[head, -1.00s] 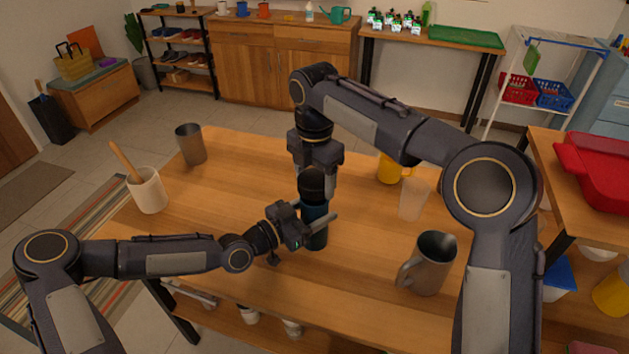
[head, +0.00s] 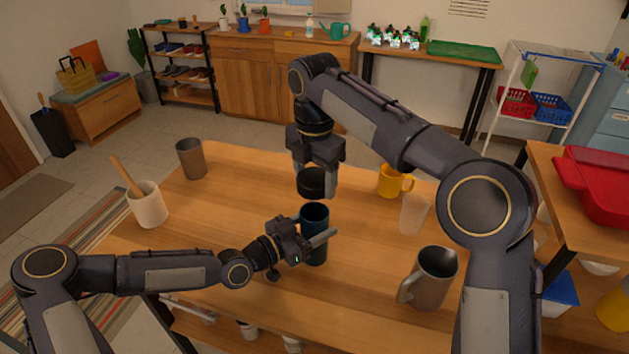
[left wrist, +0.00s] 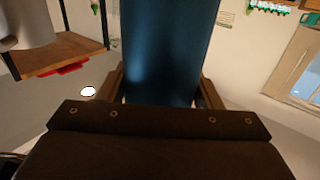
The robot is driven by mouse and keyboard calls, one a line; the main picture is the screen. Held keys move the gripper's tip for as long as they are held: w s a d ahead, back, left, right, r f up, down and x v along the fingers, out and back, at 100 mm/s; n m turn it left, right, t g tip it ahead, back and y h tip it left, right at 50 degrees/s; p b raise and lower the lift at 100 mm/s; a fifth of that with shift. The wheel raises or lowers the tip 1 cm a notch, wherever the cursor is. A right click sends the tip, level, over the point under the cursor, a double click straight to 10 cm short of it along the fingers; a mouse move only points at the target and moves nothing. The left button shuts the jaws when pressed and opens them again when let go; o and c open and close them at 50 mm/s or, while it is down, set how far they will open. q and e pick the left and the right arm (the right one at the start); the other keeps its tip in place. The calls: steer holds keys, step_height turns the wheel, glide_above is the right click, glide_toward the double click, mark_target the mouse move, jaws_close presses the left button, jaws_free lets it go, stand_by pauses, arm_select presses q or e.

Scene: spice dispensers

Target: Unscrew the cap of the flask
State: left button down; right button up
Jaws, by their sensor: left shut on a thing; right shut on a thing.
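The dark blue flask (head: 314,220) stands upright on the wooden table, with its top open. My left gripper (head: 312,240) is shut around the flask's body from the left. In the left wrist view the flask (left wrist: 165,45) fills the middle, between the fingers of the left gripper (left wrist: 162,98). My right gripper (head: 314,178) points down above the flask and is shut on the black cap (head: 312,183). The cap is apart from the flask, with a small gap between it and the flask's mouth.
On the table (head: 240,220) stand a brown cup (head: 192,159), a white crock with a wooden spoon (head: 148,204), a yellow mug (head: 391,181), a clear cup (head: 413,214) and a grey mug (head: 432,278). The table left of the flask is fairly clear.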

arm_select(q)
steer(key=shift+c, duration=1.8)
jaws_free()
